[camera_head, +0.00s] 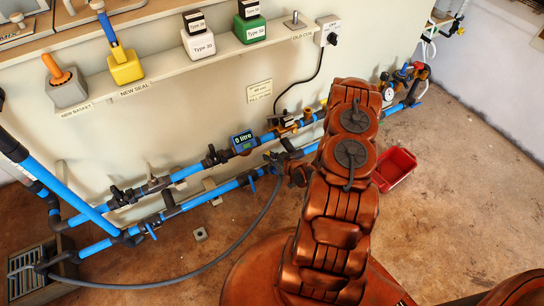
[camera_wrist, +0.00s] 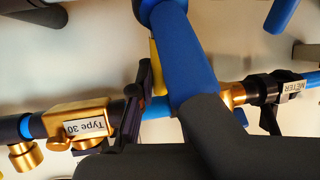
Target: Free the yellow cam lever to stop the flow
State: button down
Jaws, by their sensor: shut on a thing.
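The yellow cam lever (camera_wrist: 155,66) shows as a narrow strip near the middle of the wrist view. A thin dark bar lies along its left side, and a thick blue bar (camera_wrist: 188,60) with a dark grey lower part covers its right side. My gripper (camera_wrist: 150,85) is shut on the lever at the pipe; the contact is mostly hidden. In the head view my arm covers the gripper and the lever. A brass fitting (camera_wrist: 95,115) labelled "Type 30" sits left of the lever on the horizontal pipe. A black fitting (camera_wrist: 275,88) labelled "METER" is to the right.
Two blue pipe runs line the wall, with a litre meter (camera_head: 242,141) on the upper one. A loose grey hose (camera_head: 225,252) curves over the floor. A red bin (camera_head: 396,168) stands right of my arm. A shelf (camera_head: 215,62) runs above.

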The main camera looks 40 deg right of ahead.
jog(key=c, duration=1.1)
grip_release()
jog(key=shift+c, duration=0.2)
jog(key=shift+s, duration=0.1)
jog(key=v, duration=1.1)
jog(key=shift+s+r, duration=0.25)
jog(key=shift+s, duration=0.05)
